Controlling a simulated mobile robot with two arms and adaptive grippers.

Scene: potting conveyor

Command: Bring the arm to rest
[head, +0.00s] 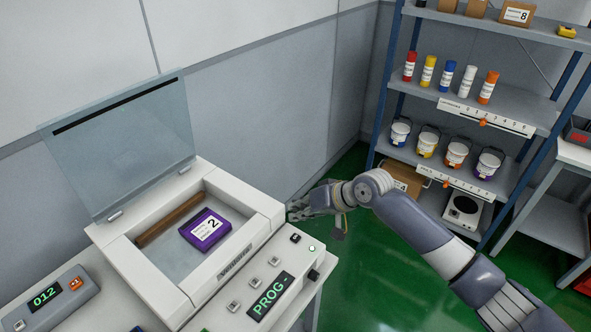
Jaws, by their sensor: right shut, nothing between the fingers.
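My right arm reaches in from the lower right. Its gripper (299,207) is at the right side of the white machine (105,240), close to its front right corner, and is shut with nothing in it. I cannot tell whether it touches the machine. My left gripper is not in view.
The machine's clear lid (120,145) stands open. Inside lie a purple box marked 2 (205,230) and a brown bar (168,220). Its display (270,296) reads PROG. A shelf rack (480,95) with bottles and buckets stands at right. Green floor (375,285) is clear between.

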